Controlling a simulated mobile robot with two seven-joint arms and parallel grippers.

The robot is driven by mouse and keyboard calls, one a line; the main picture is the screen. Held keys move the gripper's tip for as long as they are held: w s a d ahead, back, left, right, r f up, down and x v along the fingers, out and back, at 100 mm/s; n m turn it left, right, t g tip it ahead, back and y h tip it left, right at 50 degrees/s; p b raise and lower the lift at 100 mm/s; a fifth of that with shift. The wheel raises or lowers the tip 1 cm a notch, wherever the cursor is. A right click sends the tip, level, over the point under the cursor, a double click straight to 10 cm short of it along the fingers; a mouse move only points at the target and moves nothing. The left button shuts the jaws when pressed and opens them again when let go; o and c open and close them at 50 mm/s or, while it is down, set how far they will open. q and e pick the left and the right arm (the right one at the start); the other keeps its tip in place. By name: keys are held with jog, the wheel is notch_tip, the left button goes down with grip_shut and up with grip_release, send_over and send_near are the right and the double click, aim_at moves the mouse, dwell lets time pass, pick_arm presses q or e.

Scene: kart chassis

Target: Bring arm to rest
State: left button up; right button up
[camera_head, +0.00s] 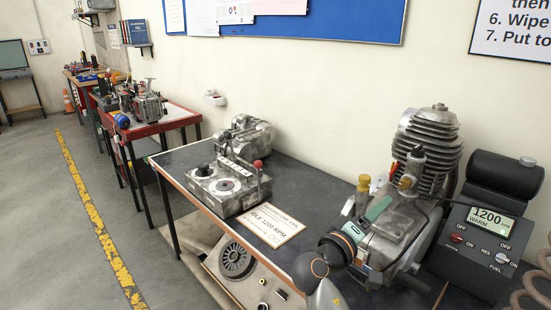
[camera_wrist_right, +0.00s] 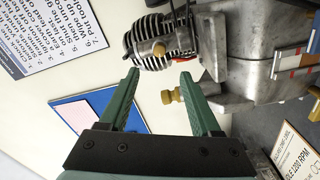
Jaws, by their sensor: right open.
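My right arm comes in from the bottom in the head view, with its green right gripper (camera_head: 378,209) in front of the engine. In the right wrist view the two green fingers of this gripper (camera_wrist_right: 160,78) are spread apart, with nothing held between them. The grey finned engine (camera_head: 430,150) stands on the dark bench top. Its cylinder (camera_wrist_right: 150,40) shows beyond the fingertips in the right wrist view. The lower engine body is partly hidden behind my right arm in the head view. I cannot tell whether the gripper touches the engine. My left gripper is not in view.
A control box (camera_head: 490,230) reading 1200 WARM stands right of the engine. A grey metal unit with round dials (camera_head: 225,187) and an IDLE 1200 RPM card (camera_head: 270,226) lie left of it. A brass-coloured knob (camera_wrist_right: 170,96) is close to the right finger. Open floor lies at left.

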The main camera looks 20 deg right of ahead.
jog(key=s+a+f+n+t+y, duration=0.1)
jog(key=a+f+n+y, duration=0.2)
jog(key=f, duration=0.5)
jog(key=s+a+f+t+y+p, duration=0.1)
jog(key=s+a+f+y, duration=0.2)
jog(key=f, duration=0.5)
jog(key=a+f+n+y, duration=0.25)
jog(key=f+y, duration=0.25)
jog(key=f, duration=0.3)
jog(key=s+a+f+m+y, duration=0.2)
jog(key=s+a+f+y, duration=0.2)
jog(key=s, duration=0.5)
jog(key=s+a+f+m+g+y+p, duration=0.1)
jog(key=s+a+f+m+y, duration=0.1)
jog(key=s+a+f, duration=0.3)
jog(key=s+a+y, duration=0.1)
jog(key=s, duration=0.2)
jog(key=shift+s+a+f+m+y, duration=0.2)
jog(key=shift+s+f+m+y, duration=0.15)
jog(key=shift+f+y, duration=0.05)
jog(key=shift+c, duration=0.3)
dwell(0.8)
